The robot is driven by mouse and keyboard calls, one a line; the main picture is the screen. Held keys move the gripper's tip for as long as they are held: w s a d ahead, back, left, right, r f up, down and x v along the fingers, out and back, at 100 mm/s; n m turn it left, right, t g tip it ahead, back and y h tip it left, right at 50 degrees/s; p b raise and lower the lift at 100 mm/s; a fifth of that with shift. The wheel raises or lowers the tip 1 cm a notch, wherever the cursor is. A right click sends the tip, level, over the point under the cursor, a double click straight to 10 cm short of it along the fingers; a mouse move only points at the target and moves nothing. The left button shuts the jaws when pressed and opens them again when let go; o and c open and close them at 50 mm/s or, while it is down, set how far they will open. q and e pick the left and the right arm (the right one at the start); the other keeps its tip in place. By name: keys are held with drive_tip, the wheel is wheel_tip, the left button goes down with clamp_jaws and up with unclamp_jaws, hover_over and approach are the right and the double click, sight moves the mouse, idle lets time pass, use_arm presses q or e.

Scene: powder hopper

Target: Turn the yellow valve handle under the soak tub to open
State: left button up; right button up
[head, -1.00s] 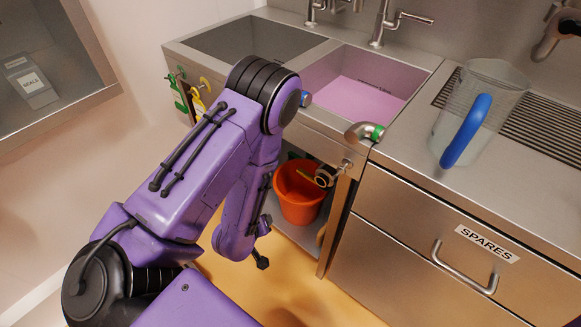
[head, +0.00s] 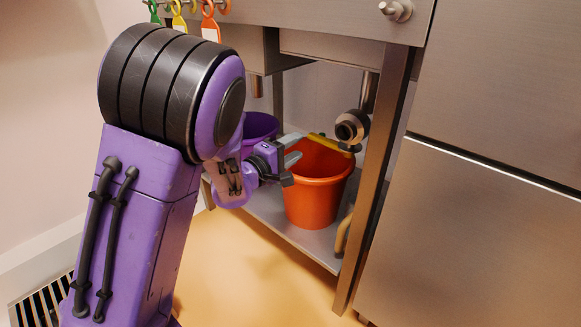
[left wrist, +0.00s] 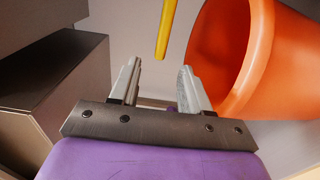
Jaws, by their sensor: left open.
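The yellow valve handle (head: 330,142) is a thin bar. It sticks out to the left from a dark, ring-ended valve (head: 352,127) under the tub, above an orange bucket. My left gripper (head: 291,168) is open and empty under the tub, left of the handle and apart from it. In the left wrist view, the yellow handle (left wrist: 166,28) hangs down from the top edge, just ahead of the open fingers (left wrist: 160,85), in line with the gap between them. My right gripper is not in view.
The orange bucket (head: 318,200) stands on the lower shelf (head: 300,237), close to the right of my gripper; it also shows in the left wrist view (left wrist: 235,60). A purple bucket (head: 261,125) is behind. A steel leg (head: 375,190) stands right of the valve. Coloured tags (head: 208,22) hang above.

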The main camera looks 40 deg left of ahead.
sight(310, 137)
use_arm(q)
drive_tip(key=w, duration=0.1)
drive_tip(key=w+b, duration=0.1)
drive_tip(key=w, duration=0.2)
drive_tip(key=shift+w+d+f, duration=0.15)
drive_tip(key=shift+w+d, duration=0.1)
drive_tip(key=shift+w, duration=0.15)
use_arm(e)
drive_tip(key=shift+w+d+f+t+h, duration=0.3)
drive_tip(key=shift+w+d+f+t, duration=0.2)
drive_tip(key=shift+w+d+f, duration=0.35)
use_arm(q)
drive_tip(key=w, duration=0.1)
drive_tip(key=w+p, duration=0.2)
drive_tip(key=shift+r, duration=0.25)
drive_tip(key=shift+w+d+f+p, duration=0.1)
drive_tip(key=shift+w+f+p, duration=0.05)
drive_tip(key=shift+w+p, duration=0.15)
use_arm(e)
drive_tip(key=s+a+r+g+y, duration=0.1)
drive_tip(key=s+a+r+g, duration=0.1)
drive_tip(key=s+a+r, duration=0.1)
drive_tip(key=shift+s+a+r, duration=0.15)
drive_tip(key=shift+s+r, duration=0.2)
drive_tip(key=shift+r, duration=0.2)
